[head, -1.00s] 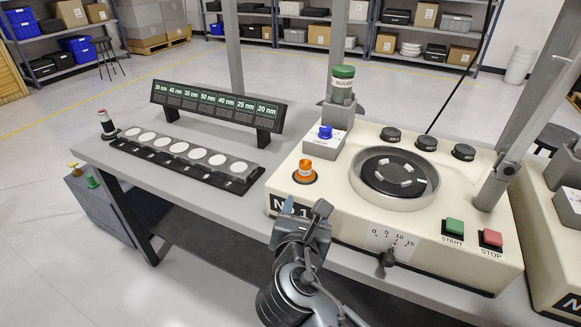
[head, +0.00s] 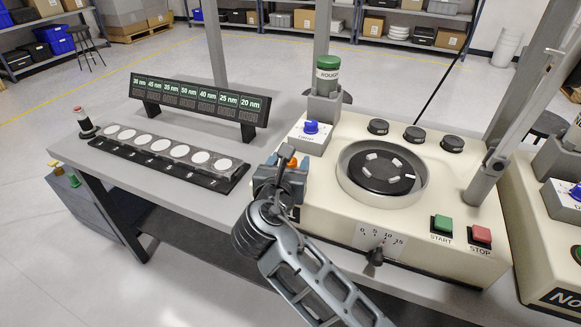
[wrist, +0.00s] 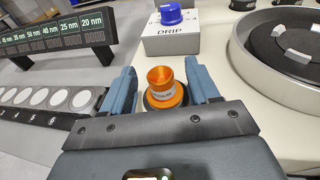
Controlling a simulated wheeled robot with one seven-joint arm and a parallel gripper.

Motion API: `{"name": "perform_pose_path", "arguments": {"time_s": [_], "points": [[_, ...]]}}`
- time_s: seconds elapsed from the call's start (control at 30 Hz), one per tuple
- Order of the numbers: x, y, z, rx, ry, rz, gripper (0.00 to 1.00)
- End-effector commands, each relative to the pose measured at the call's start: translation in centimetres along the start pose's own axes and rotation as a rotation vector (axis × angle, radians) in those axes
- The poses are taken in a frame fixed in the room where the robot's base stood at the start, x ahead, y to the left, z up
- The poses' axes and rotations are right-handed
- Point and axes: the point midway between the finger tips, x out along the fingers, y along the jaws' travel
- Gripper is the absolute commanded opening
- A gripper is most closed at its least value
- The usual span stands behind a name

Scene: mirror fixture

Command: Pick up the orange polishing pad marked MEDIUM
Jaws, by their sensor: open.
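The orange polishing pad (wrist: 165,86) stands upright on its dark round seat on the cream machine's left part, with a pale label band whose text is too small to read surely. In the head view only a bit of the orange pad (head: 292,163) shows behind my gripper (head: 279,160). In the wrist view my gripper (wrist: 163,88) is open, with one blue finger to the left of the pad and one to the right. I see gaps between the fingers and the pad. The cream machine (head: 325,205) carries the pad.
The DRIP box with blue knob (wrist: 171,35) stands just beyond the pad. The green-capped ROUGH bottle (head: 328,75) is behind it. The round polishing basin (head: 425,180) is to the right. A rack of white discs (head: 165,153) and a display (head: 200,98) stand left.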

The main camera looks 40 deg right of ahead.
Motion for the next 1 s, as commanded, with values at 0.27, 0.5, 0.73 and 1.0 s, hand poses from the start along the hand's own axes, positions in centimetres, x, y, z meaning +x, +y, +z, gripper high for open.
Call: {"name": "perform_pose_path", "arguments": {"time_s": [0.27, 0.5, 0.73, 1.0], "points": [[1.63, 0.01, -0.06, 0.0, 0.001, 0.0, 0.6], [1.59, 0.01, -0.06, 0.0, 0.001, 0.001, 0.5], [1.57, 0.01, -0.06, 0.0, 0.001, 0.001, 0.28], [1.57, 0.02, -0.06, 0.0, 0.001, 0.001, 0.02]]}}
